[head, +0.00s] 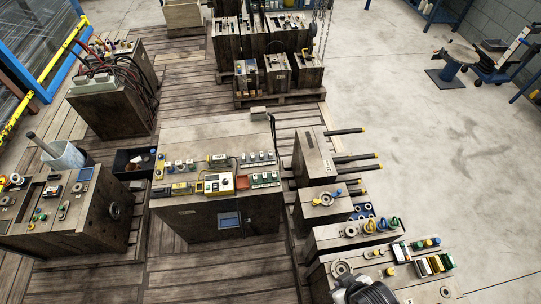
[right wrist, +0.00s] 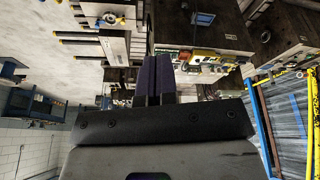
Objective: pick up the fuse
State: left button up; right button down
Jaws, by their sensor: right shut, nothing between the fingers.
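No part can be told apart for certain as the fuse; the small parts are too tiny to name. Candidates are the small coloured modules (head: 264,180) on top of the middle dark block (head: 200,140), and the white, green and yellow modules (head: 434,264) on the block at lower right. My left gripper is not in view.
Several wooden mould blocks stand on slatted pallets, with narrow gaps between them. Dark bars with yellow ends (head: 350,157) stick out to the right of one block. A blue-and-yellow frame (head: 62,60) is at the left. The concrete floor (head: 450,140) at right is mostly clear.

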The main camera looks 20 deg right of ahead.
jog(key=c, duration=1)
grip_release()
jog(key=shift+o, duration=0.4)
jog(key=shift+d, duration=0.1)
